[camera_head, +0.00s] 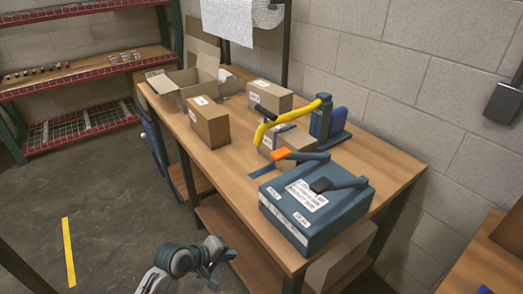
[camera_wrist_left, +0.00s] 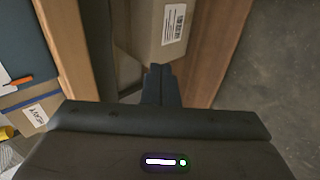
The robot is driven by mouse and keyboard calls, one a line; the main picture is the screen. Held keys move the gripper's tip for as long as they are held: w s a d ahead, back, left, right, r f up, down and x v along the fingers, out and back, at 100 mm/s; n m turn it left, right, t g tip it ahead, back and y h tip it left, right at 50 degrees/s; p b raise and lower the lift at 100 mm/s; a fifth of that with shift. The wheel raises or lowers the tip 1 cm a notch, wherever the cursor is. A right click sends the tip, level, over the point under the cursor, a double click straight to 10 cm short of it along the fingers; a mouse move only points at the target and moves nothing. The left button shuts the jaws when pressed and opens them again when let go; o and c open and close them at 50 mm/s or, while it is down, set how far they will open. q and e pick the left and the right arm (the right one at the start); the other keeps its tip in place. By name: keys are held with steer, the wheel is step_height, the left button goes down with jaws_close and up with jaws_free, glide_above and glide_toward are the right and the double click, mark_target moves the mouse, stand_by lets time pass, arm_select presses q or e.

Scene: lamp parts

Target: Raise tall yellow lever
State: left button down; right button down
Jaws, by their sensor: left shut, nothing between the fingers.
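The tall yellow lever (camera_head: 292,117) is on a dark blue upright stand (camera_head: 323,118) toward the back of the table, behind the blue box. From the post top it slopes down to the left and bends downward at its free end. My left gripper (camera_head: 222,268) is low in front of the table's front edge, well away from the lever. In the left wrist view its fingers (camera_wrist_left: 160,86) are together and empty. A small yellow piece (camera_wrist_left: 6,132) shows at that view's left edge; I cannot tell whether it is the lever. My right gripper is not in view.
A blue box (camera_head: 315,205) with an orange-tipped lever (camera_head: 282,153) and a black-tipped lever (camera_head: 338,184) stands at the table's near end. Cardboard boxes (camera_head: 209,122) stand left of and behind the yellow lever. A lower shelf (camera_head: 240,240) is under the tabletop.

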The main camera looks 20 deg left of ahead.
arm_select(q)
steer(key=w+a+r+n+t+h, duration=0.2)
steer(key=w+r+n+t+h, duration=0.1)
steer(key=w+r+n, duration=0.6)
steer(key=w+a+r+n+t+h, duration=0.2)
steer(key=w+r+n, duration=0.6)
steer(key=r, duration=0.9)
steer(key=w+t+h, duration=0.1)
steer(key=w, duration=0.1)
steer(key=shift+w+r+n+t, duration=0.3)
steer(key=shift+r+n+t, duration=0.1)
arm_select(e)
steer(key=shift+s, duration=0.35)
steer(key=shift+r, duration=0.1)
